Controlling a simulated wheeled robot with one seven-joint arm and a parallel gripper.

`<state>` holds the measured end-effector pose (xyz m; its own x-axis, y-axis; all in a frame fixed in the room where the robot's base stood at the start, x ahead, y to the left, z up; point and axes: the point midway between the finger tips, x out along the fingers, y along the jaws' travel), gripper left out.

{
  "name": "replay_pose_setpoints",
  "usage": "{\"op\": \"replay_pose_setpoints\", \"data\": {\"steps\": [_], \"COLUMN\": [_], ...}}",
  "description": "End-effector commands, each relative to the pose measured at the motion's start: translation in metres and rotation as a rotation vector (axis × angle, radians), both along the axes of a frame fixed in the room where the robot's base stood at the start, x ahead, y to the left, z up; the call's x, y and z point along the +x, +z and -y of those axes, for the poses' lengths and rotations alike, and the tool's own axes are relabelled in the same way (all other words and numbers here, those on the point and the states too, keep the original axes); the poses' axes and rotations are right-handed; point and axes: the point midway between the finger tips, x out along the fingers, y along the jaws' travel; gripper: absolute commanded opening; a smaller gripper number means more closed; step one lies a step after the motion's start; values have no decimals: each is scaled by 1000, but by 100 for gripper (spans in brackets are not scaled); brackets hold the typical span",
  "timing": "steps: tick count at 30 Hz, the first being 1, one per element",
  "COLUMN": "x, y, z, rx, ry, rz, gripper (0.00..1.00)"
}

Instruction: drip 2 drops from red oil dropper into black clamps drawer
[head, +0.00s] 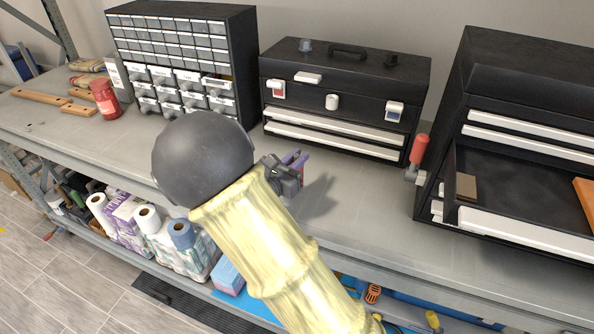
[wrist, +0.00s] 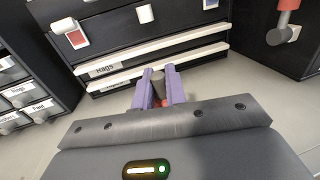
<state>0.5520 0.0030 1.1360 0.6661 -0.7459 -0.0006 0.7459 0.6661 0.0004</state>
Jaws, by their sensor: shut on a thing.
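My gripper (head: 293,162) has purple fingers and is shut on a small dark grey-brown thing with a red part (wrist: 158,86), which looks like the red oil dropper. My arm mostly hides it in the head view. The gripper is above the bench, in front of the middle black toolbox (head: 345,72). The toolbox has shut drawers with white handle strips (head: 335,134); one label reads "Rags" (wrist: 103,70). I cannot read a clamps label in either view. The right black chest (head: 535,75) has an open drawer (head: 520,190).
A black cabinet of small drawers (head: 252,55) stands at the back left, with a red bottle (head: 105,98) beside it. A red-handled tool (head: 419,150) is by the right chest. A brown block (head: 466,187) lies in the open drawer. Bare bench (head: 365,205) lies between the toolboxes and the front edge.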

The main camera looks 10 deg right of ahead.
Motion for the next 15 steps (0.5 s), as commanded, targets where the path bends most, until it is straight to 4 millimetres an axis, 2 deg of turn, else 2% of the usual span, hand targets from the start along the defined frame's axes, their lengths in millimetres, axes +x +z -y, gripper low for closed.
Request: {"op": "replay_pose_setpoints", "data": {"steps": [3,7,15], "x": [0,0,0], "y": [22,40,50], "z": [0,0,0], "rx": [4,2,-1], "ry": [0,1,0], "rz": [6,4,0], "gripper": [0,0,0]}}
